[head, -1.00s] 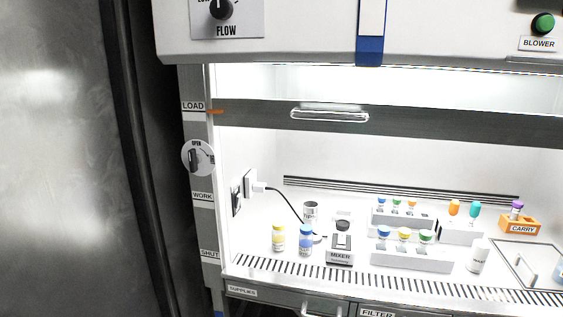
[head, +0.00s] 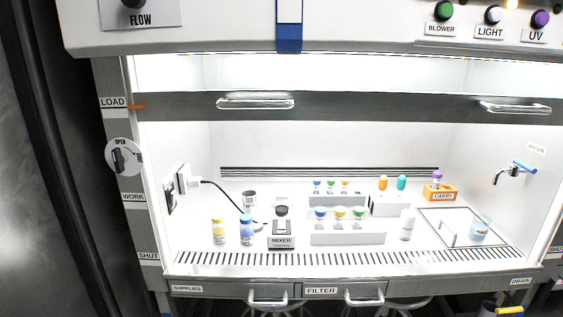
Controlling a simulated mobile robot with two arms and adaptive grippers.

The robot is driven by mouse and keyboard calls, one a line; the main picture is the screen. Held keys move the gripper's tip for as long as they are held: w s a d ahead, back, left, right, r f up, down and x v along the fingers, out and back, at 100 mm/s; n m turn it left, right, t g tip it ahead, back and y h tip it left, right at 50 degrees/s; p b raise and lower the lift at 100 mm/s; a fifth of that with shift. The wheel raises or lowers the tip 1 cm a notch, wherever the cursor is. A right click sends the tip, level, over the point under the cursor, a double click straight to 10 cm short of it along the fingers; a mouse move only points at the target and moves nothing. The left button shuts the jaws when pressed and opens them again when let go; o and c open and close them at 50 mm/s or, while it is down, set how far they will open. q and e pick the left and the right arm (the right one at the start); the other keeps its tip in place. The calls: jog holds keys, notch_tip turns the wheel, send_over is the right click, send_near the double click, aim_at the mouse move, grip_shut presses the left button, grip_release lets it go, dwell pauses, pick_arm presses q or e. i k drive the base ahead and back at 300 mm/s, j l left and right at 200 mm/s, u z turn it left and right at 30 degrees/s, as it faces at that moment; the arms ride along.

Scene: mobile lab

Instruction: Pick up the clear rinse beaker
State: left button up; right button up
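A clear beaker with bluish contents and a small label (head: 480,229) stands at the right of the cabinet floor, on or beside a framed sink-like panel (head: 430,212). The label is too small to read surely. A white labelled bottle (head: 407,227) stands to its left. Neither of my grippers shows in the head view.
The sash (head: 370,105) is raised above the work opening. A tap (head: 515,171) juts from the right wall. Tube racks (head: 348,238), an orange CARRY holder (head: 440,193), a mixer (head: 281,241) and two capped bottles (head: 219,232) stand inside. The front grille strip is clear.

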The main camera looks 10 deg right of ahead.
aim_at(480, 227)
jog(key=z, duration=1.7)
